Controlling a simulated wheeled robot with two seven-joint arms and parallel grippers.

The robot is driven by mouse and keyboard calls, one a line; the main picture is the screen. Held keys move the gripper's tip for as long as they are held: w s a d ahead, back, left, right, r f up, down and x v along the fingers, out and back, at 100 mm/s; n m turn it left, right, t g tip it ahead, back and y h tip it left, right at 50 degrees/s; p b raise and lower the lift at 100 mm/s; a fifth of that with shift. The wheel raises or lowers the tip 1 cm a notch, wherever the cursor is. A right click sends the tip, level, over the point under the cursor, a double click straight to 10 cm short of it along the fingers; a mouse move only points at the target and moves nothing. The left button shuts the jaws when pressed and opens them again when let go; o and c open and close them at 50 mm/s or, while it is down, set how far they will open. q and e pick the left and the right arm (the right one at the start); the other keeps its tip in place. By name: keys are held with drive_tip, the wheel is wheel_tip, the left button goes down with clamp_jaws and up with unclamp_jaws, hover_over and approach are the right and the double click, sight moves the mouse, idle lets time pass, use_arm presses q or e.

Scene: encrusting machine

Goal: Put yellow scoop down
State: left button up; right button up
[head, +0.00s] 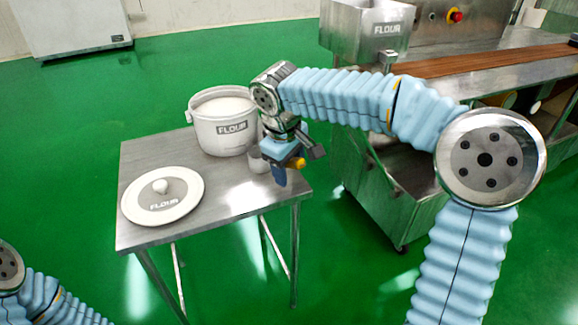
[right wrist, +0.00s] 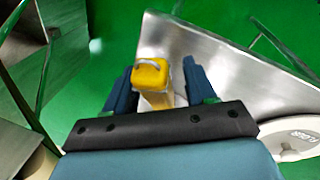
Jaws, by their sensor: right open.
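The yellow scoop's handle (right wrist: 150,75) is between the two blue fingers of my right gripper (right wrist: 158,88) in the right wrist view. The fingers are open, with the handle nearer the left one. In the head view the yellow handle (head: 297,163) pokes out beside my right gripper (head: 280,168), at the right edge of the metal table (head: 225,197). A pale cup-shaped part, apparently the scoop's bowl (head: 258,162), shows by the gripper, partly hidden. I cannot tell whether it touches the tabletop. My left gripper is out of view.
A white flour bucket (head: 222,132) stands open at the table's back, close to my right gripper. Its round lid (head: 163,205) lies on the table's left part. The front right of the tabletop is clear. A steel machine (head: 400,180) with a hopper (head: 367,32) stands right.

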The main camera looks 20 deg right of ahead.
drive_tip(key=p+v, duration=0.2)
drive_tip(key=v, duration=1)
